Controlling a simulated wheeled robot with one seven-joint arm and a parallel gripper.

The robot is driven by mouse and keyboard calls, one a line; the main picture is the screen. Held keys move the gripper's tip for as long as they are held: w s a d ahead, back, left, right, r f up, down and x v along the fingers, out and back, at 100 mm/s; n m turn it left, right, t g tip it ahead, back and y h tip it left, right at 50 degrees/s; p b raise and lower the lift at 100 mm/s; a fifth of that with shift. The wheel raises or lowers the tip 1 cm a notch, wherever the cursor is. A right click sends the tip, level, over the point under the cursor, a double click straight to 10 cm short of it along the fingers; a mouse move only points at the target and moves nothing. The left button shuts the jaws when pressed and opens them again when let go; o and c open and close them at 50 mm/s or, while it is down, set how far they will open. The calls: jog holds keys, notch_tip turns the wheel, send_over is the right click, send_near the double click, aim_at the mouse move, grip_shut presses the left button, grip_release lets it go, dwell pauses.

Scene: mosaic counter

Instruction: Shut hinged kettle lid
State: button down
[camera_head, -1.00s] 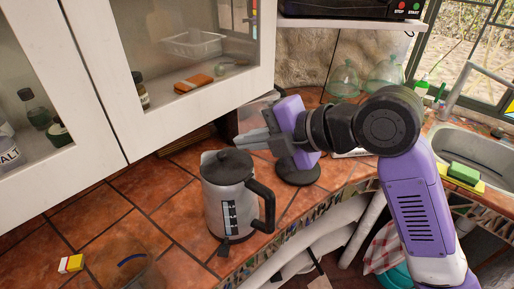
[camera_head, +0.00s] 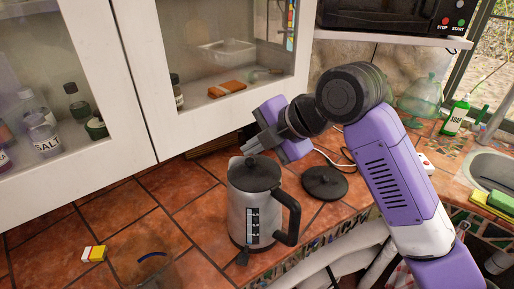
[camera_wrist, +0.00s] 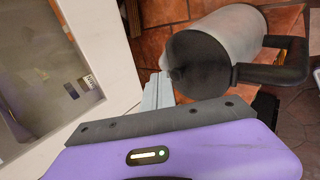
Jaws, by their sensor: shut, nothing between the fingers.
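The kettle (camera_head: 246,212) stands upright on the tiled counter, a grey-white body with a black handle at its right. Its dark lid (camera_head: 254,174) lies flat across the top and looks shut. My gripper (camera_head: 249,144) is shut and empty, just above and behind the lid. In the wrist view the kettle body (camera_wrist: 235,35) lies at upper right with its lid (camera_wrist: 197,65) facing the camera. My gripper (camera_wrist: 163,78) has its fingertips close to the lid's edge there; I cannot tell whether they touch.
A round black kettle base (camera_head: 325,183) lies right of the kettle. White cabinets (camera_head: 140,90) overhang the counter behind and left. The sink (camera_head: 490,170) is far right.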

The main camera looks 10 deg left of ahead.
jog(key=shift+w+a+f, duration=0.15)
jog(key=shift+a+f, duration=0.05)
jog(key=shift+f, duration=0.1)
dwell(0.6)
